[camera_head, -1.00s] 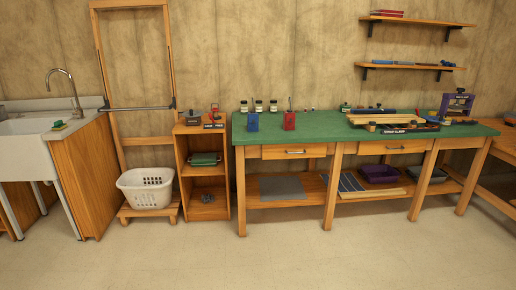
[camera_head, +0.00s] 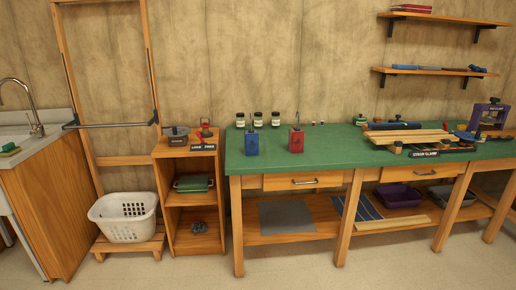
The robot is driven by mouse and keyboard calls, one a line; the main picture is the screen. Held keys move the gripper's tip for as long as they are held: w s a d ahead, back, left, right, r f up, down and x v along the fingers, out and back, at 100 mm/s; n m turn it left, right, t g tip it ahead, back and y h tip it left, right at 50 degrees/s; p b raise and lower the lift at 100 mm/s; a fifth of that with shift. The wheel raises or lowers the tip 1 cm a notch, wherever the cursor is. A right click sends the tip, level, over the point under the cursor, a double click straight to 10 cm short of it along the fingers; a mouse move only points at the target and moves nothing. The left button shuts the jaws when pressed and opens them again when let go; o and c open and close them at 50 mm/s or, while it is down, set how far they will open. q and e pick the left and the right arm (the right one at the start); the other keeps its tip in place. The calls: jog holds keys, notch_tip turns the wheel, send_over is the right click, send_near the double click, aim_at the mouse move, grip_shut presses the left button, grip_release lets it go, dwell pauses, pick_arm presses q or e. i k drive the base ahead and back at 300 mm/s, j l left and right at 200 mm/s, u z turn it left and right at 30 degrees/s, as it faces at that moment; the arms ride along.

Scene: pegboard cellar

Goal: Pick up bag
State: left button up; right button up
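I cannot make out anything that is clearly a bag. A small blue upright item (camera_head: 252,145) and a small red upright item (camera_head: 296,141) stand apart on the green workbench top (camera_head: 340,146), each with something thin sticking up; whether either is a bag, I cannot tell. A green item (camera_head: 194,183) lies on the middle shelf of the small wooden cabinet (camera_head: 222,200). Neither of my grippers is in view.
A white basket (camera_head: 110,226) sits on a low wooden stand beside the cabinet. A purple tray (camera_head: 400,197) and a grey sheet (camera_head: 286,216) lie on the bench's lower shelf. Clamps and boards crowd the bench's right. Pale floor (camera_head: 190,272) in front is clear.

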aim_at(296, 135)
jog(key=i, duration=1.2)
jog(key=i+j+z, duration=0.15)
jog(key=i, duration=1.05)
